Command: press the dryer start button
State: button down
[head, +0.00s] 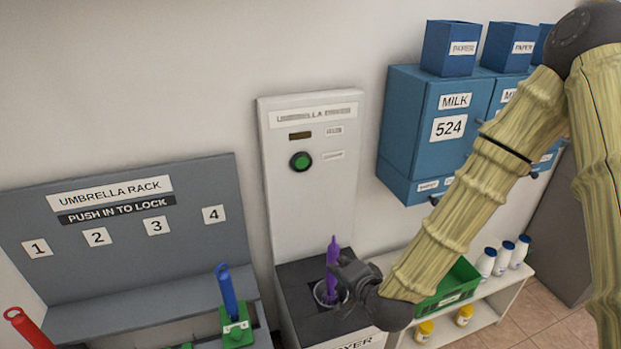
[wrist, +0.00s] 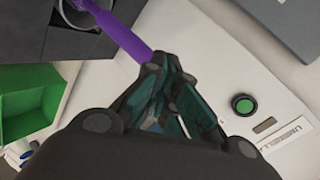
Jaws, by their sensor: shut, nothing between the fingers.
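The dryer (head: 311,222) is a tall white panel with a dark base against the wall. Its round green start button (head: 301,161) sits high on the panel, below a small dark display; it also shows in the wrist view (wrist: 243,104), right of my fingers. A purple umbrella (head: 333,265) stands upright in the round opening of the dryer's base; its purple shaft also shows in the wrist view (wrist: 121,35). My gripper (head: 338,272) is shut, low in front of the dryer, below the button and apart from it. The umbrella passes close by the fingertips; whether they touch it is unclear.
A grey umbrella rack (head: 215,185) stands at left with a blue umbrella (head: 228,290) and a red one (head: 28,328). Blue milk boxes (head: 400,150) hang at right. A green crate (head: 452,284) and white bottles (head: 487,262) stand on a low white shelf.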

aim_at(307, 162)
jog(key=w+a+r+m+t+b, duration=0.1)
jog(key=w+r+m+t, duration=0.1)
jog(key=r, duration=0.6)
jog(key=w+a+r+m+t+y+b, duration=0.1)
jog(key=w+r+m+t, duration=0.1)
jog(key=r, duration=0.7)
jog(key=shift+w+a+r+t, duration=0.3)
jog(key=shift+w+t, duration=0.3)
jog(key=shift+w, duration=0.25)
jog(key=x, duration=1.4)
jog(key=shift+p, duration=0.35)
jog(key=shift+a, duration=0.1)
